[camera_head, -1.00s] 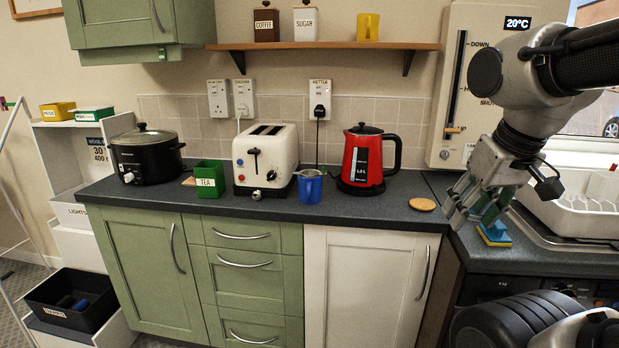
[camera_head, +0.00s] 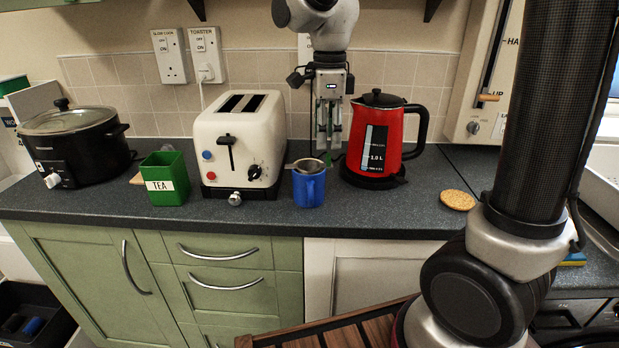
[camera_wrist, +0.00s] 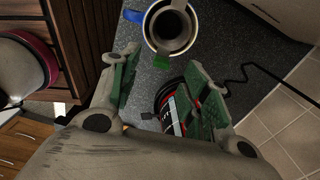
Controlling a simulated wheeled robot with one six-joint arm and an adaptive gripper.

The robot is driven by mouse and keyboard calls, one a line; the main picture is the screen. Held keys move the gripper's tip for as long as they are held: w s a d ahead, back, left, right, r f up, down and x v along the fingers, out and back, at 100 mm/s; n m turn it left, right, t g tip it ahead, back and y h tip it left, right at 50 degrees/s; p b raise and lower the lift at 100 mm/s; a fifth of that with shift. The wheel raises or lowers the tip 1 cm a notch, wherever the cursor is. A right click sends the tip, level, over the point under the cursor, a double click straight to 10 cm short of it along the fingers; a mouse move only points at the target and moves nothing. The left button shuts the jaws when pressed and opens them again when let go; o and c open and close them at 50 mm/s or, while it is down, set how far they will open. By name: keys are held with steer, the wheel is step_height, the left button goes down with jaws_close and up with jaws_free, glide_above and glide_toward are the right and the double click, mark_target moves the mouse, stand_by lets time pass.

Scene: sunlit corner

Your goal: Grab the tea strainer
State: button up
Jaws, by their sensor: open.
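The tea strainer (camera_head: 308,165) rests across the rim of the blue mug (camera_head: 309,188), which stands on the dark worktop between toaster and kettle. My gripper (camera_head: 328,148) points down just behind and right of the mug. It is open, and its green-padded fingers (camera_wrist: 156,66) stand on either side of the handle's line. Whether a finger touches the handle I cannot tell.
The red kettle (camera_head: 382,150) stands close to the right of my gripper. The cream toaster (camera_head: 237,135) is left of the mug, then the green tea box (camera_head: 165,179) and black slow cooker (camera_head: 72,148). A cork coaster (camera_head: 458,200) lies right. A slatted wooden piece (camera_head: 340,330) is in front.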

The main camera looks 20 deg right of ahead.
mark_target(327, 154)
steer(key=f, duration=0.6)
steer(key=shift+w, duration=0.2)
steer(key=shift+r, duration=0.1)
jaws_close()
